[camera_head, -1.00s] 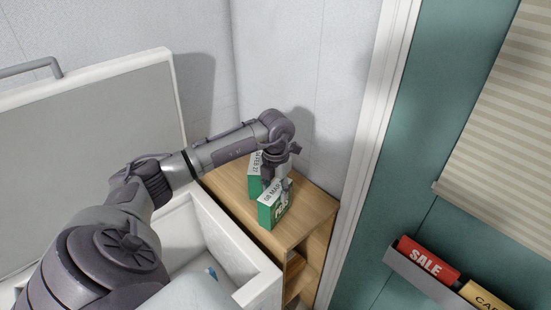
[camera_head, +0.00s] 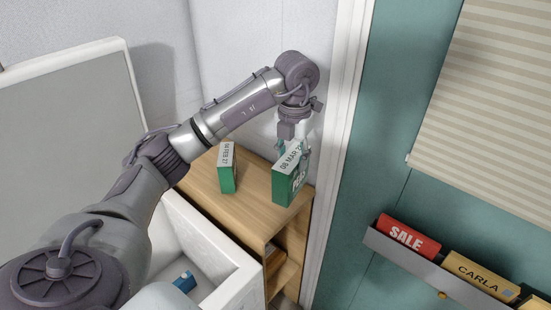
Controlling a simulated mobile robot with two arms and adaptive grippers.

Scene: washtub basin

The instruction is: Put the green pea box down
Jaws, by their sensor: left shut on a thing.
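My left gripper (camera_head: 292,148) points down and is shut on the upper part of this box, which looks upright. I cannot tell whether its base touches the wood. A second green box (camera_head: 227,176), marked "FEB 27", stands upright on the cabinet top to the left, apart from the held one. My right gripper is out of view.
The white basin (camera_head: 235,285) is in front of the cabinet, with a small blue thing (camera_head: 185,281) in it. A grey wall rack (camera_head: 402,250) with a red "SALE" block (camera_head: 408,236) and a yellow "CARLA" block (camera_head: 480,275) is at the right. Bare wood lies between the green boxes.

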